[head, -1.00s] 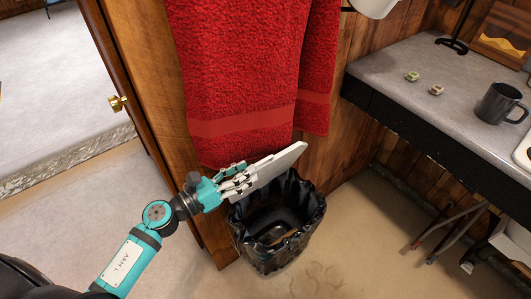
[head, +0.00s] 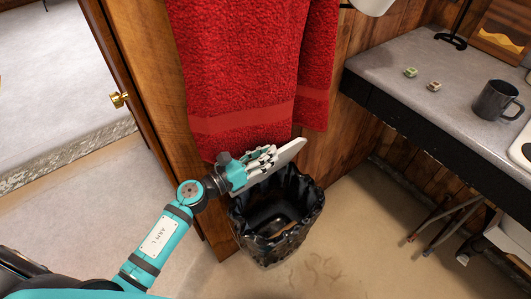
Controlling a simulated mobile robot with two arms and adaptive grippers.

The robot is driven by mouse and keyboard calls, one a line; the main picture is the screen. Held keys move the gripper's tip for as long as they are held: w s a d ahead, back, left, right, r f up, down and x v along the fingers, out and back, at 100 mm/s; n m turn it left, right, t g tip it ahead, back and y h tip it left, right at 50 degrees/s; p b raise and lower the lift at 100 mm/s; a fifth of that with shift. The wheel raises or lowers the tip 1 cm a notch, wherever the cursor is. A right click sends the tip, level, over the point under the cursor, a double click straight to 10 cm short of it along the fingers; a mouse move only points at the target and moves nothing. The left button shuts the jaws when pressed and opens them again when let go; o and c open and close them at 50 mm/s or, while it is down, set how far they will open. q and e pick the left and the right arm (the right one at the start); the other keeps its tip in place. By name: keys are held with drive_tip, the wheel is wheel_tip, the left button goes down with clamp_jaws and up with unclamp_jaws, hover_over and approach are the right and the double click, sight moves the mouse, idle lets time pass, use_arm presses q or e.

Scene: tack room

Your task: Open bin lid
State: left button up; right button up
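The bin (head: 282,243) stands on the floor below the red towel, lined with a crumpled black bag. Its mouth is uncovered and the dark inside shows. A pale, flat panel that looks like the bin lid (head: 291,153) is tilted up at the back of the mouth, against the lower towel. My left gripper (head: 264,163) reaches in from the left, its fingers at the near left part of the lid. The fingers overlap the lid, so their grip is unclear. Whether the lid is joined to the bin is hidden. My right gripper is out of view.
A red towel (head: 250,70) hangs on the wood wall just behind the bin. A grey counter (head: 420,85) with a dark mug (head: 495,100) is at the right. A door edge with a brass knob (head: 119,100) is at the left.

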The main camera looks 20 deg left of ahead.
use_arm(q)
clamp_jaws()
drive_tip(key=s+d+f+m+b, duration=0.1)
drive_tip(key=s+d+b, duration=0.1)
drive_tip(key=s+d+f+m+b, duration=0.1)
drive_tip(key=d, duration=0.1)
drive_tip(key=shift+s+f+m, duration=0.1)
drive_tip(key=shift+f+m, duration=0.2)
